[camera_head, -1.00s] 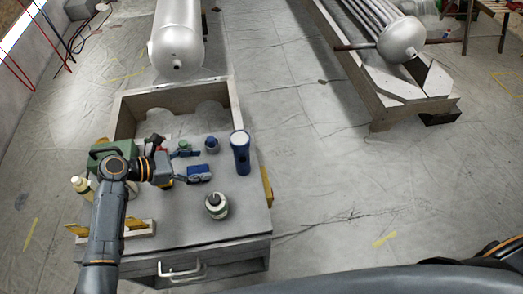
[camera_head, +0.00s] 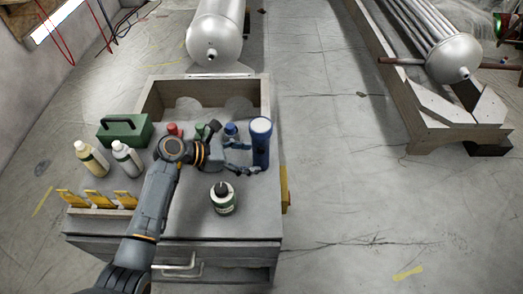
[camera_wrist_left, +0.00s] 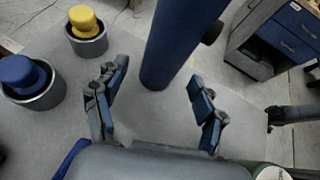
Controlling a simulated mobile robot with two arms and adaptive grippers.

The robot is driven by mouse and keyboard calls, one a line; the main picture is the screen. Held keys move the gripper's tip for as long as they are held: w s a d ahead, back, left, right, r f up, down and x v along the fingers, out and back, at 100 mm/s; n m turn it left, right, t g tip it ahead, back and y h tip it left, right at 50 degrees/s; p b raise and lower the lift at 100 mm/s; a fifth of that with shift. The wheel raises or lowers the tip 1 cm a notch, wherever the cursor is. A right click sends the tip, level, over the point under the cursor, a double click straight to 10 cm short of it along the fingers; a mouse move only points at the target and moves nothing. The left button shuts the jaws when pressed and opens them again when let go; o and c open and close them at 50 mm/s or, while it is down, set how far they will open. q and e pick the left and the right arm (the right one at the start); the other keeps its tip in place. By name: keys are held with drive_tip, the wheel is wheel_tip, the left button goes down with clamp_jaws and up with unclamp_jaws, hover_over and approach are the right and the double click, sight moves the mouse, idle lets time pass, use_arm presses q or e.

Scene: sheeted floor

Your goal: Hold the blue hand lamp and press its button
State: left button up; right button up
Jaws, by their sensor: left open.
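The blue hand lamp (camera_head: 261,145) stands upright near the right edge of the worktop. In the left wrist view its blue body (camera_wrist_left: 175,45) rises just ahead, between the lines of the two fingers. A dark knob (camera_wrist_left: 212,32) sticks out from its right side there; it may be the button. My left gripper (camera_head: 243,158) is open, with its fingertips just left of the lamp at low height. In the left wrist view the open gripper (camera_wrist_left: 157,82) holds nothing, and I cannot tell whether a finger touches the lamp.
A blue-topped pot (camera_wrist_left: 33,90) and a yellow-topped pot (camera_wrist_left: 87,40) stand left of the gripper. A green box (camera_head: 125,130) and two bottles (camera_head: 91,160) are at the left. A silver tank (camera_head: 214,35) lies behind.

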sight(257, 158)
use_arm(q)
drive_tip(key=shift+x, duration=1.6)
use_arm(e)
drive_tip(key=shift+d+r, duration=0.3)
use_arm(q)
drive_tip(key=shift+r, duration=0.1)
drive_tip(key=c, duration=1.2)
use_arm(e)
drive_tip(key=shift+a, duration=0.25)
drive_tip(key=shift+c, duration=0.2)
use_arm(q)
drive_tip(key=shift+c, duration=0.2)
use_arm(e)
drive_tip(key=shift+a, duration=0.1)
clamp_jaws()
drive_tip(key=shift+d, duration=0.25)
drive_tip(key=shift+w, duration=0.1)
